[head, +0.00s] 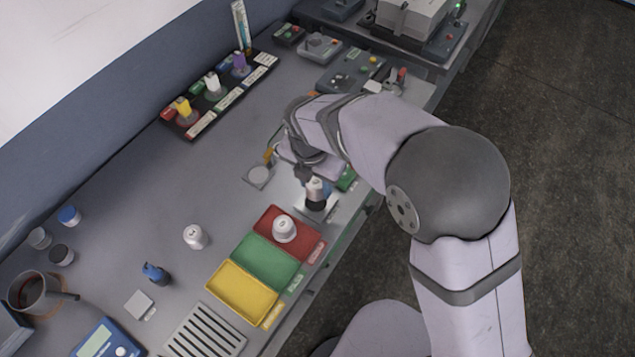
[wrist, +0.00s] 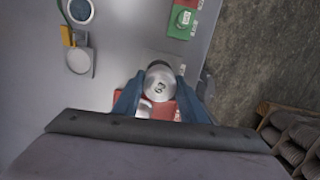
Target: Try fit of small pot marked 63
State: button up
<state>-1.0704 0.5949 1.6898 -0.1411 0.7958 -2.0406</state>
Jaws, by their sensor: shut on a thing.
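My gripper (head: 314,182) is shut on a small pot (wrist: 160,86) with a pale round top marked 63, its blue fingers on either side in the wrist view. In the head view the held pot (head: 316,189) is small, white on top with a dark part below, over a pale plate (head: 330,204). I cannot tell whether the pot touches the plate. A white-lidded pot (head: 284,227) stands in the red tray (head: 262,222). Another white pot (head: 195,236) stands on the open bench. Their marks are too small to read.
Green (head: 247,251) and yellow (head: 226,281) trays adjoin the red one. A round grey disc (head: 258,175) lies left of my gripper. A slotted grille (head: 205,333) is at the front. The bench middle is mostly clear.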

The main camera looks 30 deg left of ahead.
aim_at(316, 193)
jog(key=shift+f, duration=0.25)
jog(key=shift+f+b, duration=1.4)
jog(key=shift+b, duration=0.1)
jog(key=shift+f, duration=0.45)
jog(key=shift+f+b, duration=0.4)
jog(key=shift+f, duration=0.25)
dwell(0.3)
dwell(0.4)
jog(key=o, duration=1.2)
jog(key=shift+c, duration=0.2)
jog(key=shift+s+r+b, duration=0.25)
jog(key=shift+r+b, duration=0.25)
jog(key=shift+r, duration=1.35)
jog(key=shift+s+r+b, duration=0.2)
jog(key=shift+r+b, duration=0.3)
jog(key=shift+r, duration=1.35)
